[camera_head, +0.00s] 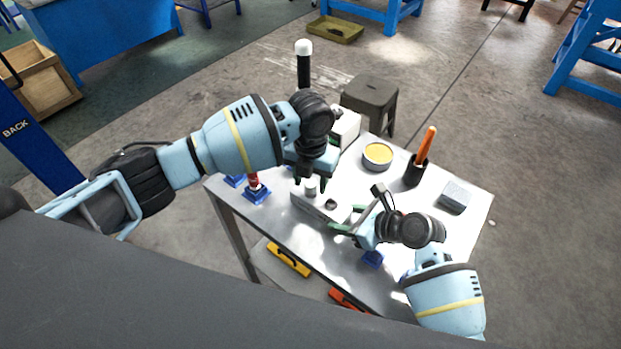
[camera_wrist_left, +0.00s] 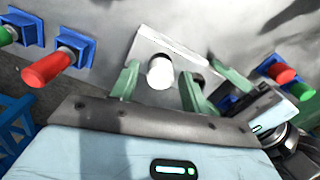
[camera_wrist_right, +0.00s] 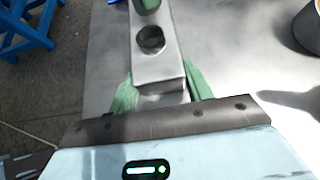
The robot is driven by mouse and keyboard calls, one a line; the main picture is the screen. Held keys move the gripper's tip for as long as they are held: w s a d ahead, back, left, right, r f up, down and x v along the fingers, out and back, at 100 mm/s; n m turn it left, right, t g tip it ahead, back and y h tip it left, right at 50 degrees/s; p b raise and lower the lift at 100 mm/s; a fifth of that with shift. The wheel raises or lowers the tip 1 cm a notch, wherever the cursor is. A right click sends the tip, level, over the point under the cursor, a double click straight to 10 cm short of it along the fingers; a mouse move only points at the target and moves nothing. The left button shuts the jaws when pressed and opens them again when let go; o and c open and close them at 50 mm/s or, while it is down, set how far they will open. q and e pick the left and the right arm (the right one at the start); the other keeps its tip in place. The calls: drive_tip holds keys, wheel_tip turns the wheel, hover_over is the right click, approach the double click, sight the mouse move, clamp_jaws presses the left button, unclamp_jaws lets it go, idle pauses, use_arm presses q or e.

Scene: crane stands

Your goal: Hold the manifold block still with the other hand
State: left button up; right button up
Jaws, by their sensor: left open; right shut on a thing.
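The manifold block (camera_head: 309,204) is a pale grey bar with a round hole, lying on the metal table. My right gripper (camera_head: 349,231) is shut on its near right end. In the right wrist view the block (camera_wrist_right: 157,68) sits between the green fingers (camera_wrist_right: 160,92), with a dark round hole facing up. My left gripper (camera_head: 309,184) is open above the other end. In the left wrist view its fingers (camera_wrist_left: 158,88) stand on both sides of a short pale cylinder (camera_wrist_left: 160,73) on the block. I cannot tell whether they touch it.
A red part on a blue stand (camera_head: 256,192) stands left of the block, and another blue stand (camera_head: 373,259) is near my right arm. A yellow-topped tin (camera_head: 377,155), a dark cup with an orange handle (camera_head: 415,170) and a grey box (camera_head: 453,196) stand at the back right.

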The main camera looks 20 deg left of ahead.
use_arm(q)
drive_tip(key=n, duration=0.4)
drive_tip(key=shift+n, duration=0.6)
drive_tip(key=n, duration=0.2)
drive_tip(key=shift+n, duration=1.6)
